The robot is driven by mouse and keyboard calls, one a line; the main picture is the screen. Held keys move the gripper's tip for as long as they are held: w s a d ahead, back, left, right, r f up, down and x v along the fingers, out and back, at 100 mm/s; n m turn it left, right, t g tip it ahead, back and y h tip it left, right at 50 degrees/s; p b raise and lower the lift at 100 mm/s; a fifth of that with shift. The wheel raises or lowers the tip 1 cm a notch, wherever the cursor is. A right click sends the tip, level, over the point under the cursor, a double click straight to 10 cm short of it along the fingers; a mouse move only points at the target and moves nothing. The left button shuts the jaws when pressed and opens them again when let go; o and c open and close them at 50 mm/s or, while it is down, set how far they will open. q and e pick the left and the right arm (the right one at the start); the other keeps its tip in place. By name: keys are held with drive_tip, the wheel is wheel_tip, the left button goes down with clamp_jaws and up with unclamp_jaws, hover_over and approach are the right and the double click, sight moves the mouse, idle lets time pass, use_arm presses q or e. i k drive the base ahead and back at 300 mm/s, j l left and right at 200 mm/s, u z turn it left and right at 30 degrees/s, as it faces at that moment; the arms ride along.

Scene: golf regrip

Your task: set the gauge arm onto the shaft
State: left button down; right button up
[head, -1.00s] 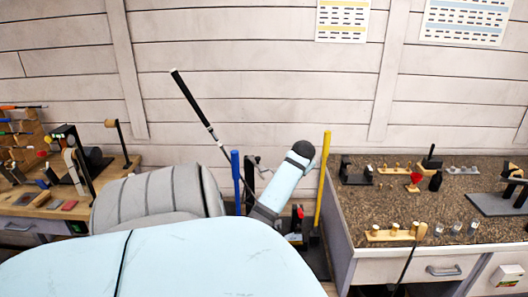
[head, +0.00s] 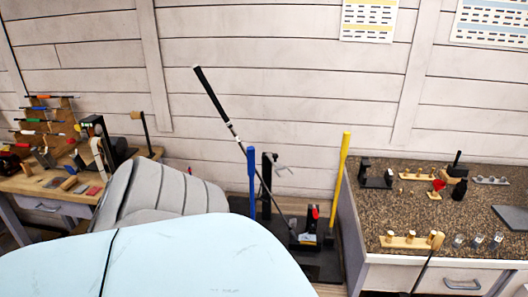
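A golf club with a black grip (head: 211,97) leans diagonally, grip end up. Its thin shaft (head: 241,147) runs down to the right, between a blue upright (head: 251,184) and a black post (head: 267,183). A small metal arm (head: 283,171) sticks out to the right from near the top of the black post; I cannot tell for certain that it is the gauge arm, or whether it touches the shaft. The club's lower end is unclear among the parts on the black stand (head: 320,262). Neither of my grippers is in view.
A yellow upright (head: 338,182) stands right of the post. A small black device with a red part (head: 314,213) sits on the stand. The speckled counter (head: 420,205) at right holds several small tools. A wooden bench (head: 55,187) with tools stands at left. My pale body covers the foreground.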

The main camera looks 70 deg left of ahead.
sight(274, 157)
drive_tip(key=i+l+u, duration=0.15)
drive_tip(key=u, duration=0.25)
drive_tip(key=i+l+u, duration=0.15)
drive_tip(key=l+u, duration=0.25)
drive_tip(key=i+l+u, duration=0.1)
drive_tip(key=u, duration=0.3)
